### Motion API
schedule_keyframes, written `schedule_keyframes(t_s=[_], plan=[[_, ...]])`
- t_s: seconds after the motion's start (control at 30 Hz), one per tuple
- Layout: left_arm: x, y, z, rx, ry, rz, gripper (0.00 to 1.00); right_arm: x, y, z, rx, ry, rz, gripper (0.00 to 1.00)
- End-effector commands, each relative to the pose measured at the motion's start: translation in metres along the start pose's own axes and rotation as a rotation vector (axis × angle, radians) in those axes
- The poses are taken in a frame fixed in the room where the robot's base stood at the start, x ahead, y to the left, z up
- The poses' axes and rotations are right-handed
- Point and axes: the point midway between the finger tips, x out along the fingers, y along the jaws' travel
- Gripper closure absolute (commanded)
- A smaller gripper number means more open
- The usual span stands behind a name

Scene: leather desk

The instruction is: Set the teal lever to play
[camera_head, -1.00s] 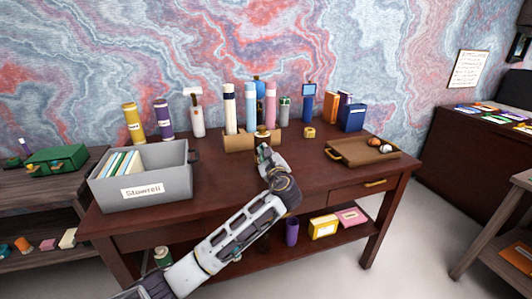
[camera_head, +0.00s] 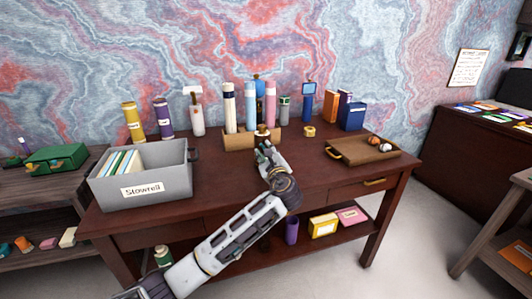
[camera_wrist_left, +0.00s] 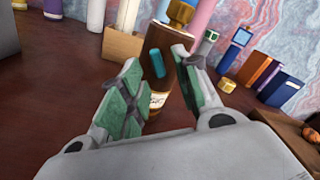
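A small teal lever (camera_wrist_left: 157,63) shows in the left wrist view, slanted against the front of a brown bottle-like body (camera_wrist_left: 160,45) with a gold cap and a pale label. My left gripper (camera_wrist_left: 160,85) is open, its green-padded fingers apart in front of this body. The lever shows in the gap between them; I cannot tell whether either finger touches it. In the head view the left gripper (camera_head: 266,152) is at the middle of the desk, just in front of the gold-topped body (camera_head: 262,130), and hides its lower part. My right gripper is out of view.
A wooden box (camera_head: 238,141) with tall cylinders stands close behind the left gripper. A grey bin (camera_head: 185,178) is at the left and a wooden tray (camera_head: 345,158) at the right. The dark red desktop (camera_head: 225,180) is bare around the arm.

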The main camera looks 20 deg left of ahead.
Motion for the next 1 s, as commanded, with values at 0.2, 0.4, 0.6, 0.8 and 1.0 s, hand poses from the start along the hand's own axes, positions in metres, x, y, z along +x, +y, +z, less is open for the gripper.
schedule_keyframes(t_s=[0.2,0.4,0.6,0.8,1.0], plan=[[-0.023,0.000,-0.001,0.000,0.002,-0.001,0.68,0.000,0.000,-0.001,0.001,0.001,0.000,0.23],[-0.053,0.000,-0.001,-0.001,0.002,-0.001,0.68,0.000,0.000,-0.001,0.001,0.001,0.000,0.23],[-0.082,0.000,-0.001,-0.001,0.003,-0.001,0.68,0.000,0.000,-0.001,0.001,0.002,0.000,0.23],[-0.103,0.000,-0.001,-0.001,0.001,-0.001,0.68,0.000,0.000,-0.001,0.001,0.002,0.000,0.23],[-0.112,0.000,-0.001,0.000,0.001,0.000,0.68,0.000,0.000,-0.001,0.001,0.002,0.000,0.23]])
